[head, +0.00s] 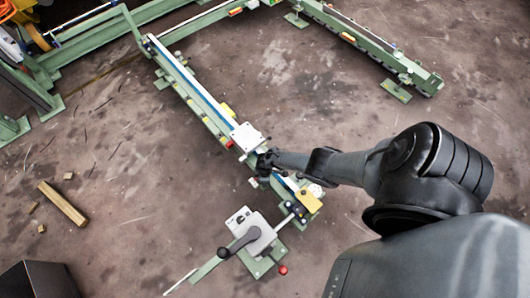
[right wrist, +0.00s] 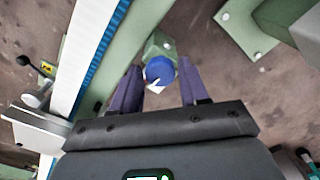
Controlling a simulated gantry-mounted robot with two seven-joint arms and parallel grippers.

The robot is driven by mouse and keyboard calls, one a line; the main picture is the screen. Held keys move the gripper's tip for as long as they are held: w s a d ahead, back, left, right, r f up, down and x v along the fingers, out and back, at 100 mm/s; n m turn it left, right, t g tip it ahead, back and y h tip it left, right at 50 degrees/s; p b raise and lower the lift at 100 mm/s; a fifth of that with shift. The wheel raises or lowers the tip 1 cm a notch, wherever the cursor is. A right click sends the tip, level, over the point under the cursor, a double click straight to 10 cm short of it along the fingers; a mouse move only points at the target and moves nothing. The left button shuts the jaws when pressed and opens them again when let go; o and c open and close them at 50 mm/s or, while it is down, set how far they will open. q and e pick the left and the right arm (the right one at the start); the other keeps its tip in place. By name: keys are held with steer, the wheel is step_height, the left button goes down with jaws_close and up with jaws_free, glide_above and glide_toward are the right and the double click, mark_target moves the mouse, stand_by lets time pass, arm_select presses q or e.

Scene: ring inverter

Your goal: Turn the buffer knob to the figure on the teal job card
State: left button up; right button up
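A round blue knob (right wrist: 160,69) with a white mark at its lower edge sits on a green bracket (right wrist: 158,43) in the right wrist view. My right gripper (right wrist: 160,72) is open, with one dark finger on each side of the knob. A narrow gap shows at the right finger; I cannot tell whether the left one touches. In the head view my right gripper (head: 263,161) is beside the long green rail, and the knob is hidden there. I cannot make out a teal job card or a figure in either view. My left gripper is not in view.
The green rail (head: 190,88) with a blue and white strip runs beside my right gripper. A white block (head: 246,136) sits on it. A grey lever unit (head: 250,232) and a yellow block (head: 309,201) stand near its lower end. Wooden pieces (head: 62,203) lie on open floor at left.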

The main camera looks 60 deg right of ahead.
steer(key=shift+o, duration=1.2)
steer(key=shift+r, duration=0.1)
steer(key=shift+r+p, duration=0.25)
steer(key=shift+p, duration=0.1)
step_height(320, 180, up, 10)
steer(key=p, duration=0.8)
